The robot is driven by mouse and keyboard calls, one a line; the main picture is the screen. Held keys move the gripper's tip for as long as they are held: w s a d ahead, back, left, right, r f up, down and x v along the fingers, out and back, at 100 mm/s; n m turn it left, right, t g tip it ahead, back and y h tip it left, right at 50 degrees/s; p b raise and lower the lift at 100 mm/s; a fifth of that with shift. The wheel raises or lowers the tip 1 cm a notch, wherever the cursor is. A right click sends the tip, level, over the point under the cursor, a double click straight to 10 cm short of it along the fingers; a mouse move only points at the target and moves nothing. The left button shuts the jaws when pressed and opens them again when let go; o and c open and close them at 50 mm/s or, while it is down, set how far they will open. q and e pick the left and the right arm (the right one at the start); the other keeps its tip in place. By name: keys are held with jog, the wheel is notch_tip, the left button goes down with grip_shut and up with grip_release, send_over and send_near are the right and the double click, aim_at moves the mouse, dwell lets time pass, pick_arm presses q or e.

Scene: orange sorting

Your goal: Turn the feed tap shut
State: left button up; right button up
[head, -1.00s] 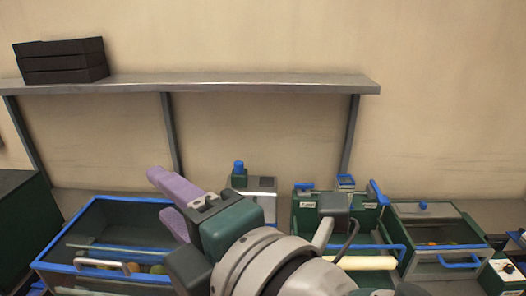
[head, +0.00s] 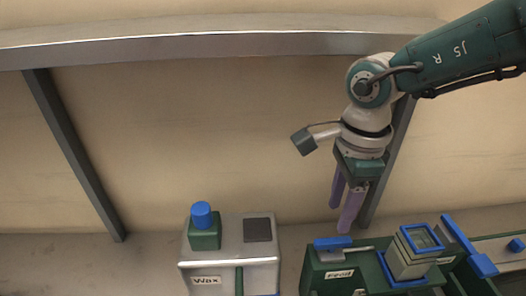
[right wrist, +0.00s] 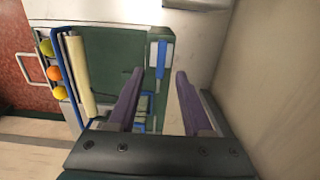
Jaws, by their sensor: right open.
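The feed tap (head: 332,243) has a blue handle on top of a dark green machine with a label (head: 339,274) that seems to read "Feed". The handle lies about flat, crosswise in the head view. My right gripper (head: 341,215) points down just above it, its purple fingers apart and empty. In the right wrist view, the blue tap handle (right wrist: 161,60) shows in the gap between the fingertips of the right gripper (right wrist: 160,73), beyond them; no contact is visible. My left gripper is not in view.
A blue-rimmed grey hopper (head: 408,262) and a blue lever (head: 468,245) stand right of the tap. A grey "Wax" box (head: 232,262) with a blue-capped green part stands left. A metal shelf (head: 200,42) and its brace (head: 385,165) are behind. Several fruits (right wrist: 54,73) lie along a rail.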

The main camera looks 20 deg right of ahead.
aim_at(334, 240)
jog(key=shift+w+d+f, duration=0.15)
jog(key=shift+w+d, duration=0.15)
jog(key=shift+d, duration=0.15)
jog(key=shift+f, duration=0.4)
jog(key=f+b, duration=0.1)
jog(key=f, duration=0.1)
jog(key=f+b, duration=0.2)
jog(key=f, duration=0.1)
jog(key=f+b, duration=0.2)
jog(key=shift+s+a+f, duration=0.1)
jog(key=shift+s+f, duration=0.2)
jog(key=shift+f, duration=0.05)
jog(key=shift+f+b, duration=0.5)
jog(key=shift+f, duration=0.1)
jog(key=shift+w, duration=0.1)
grip_shut()
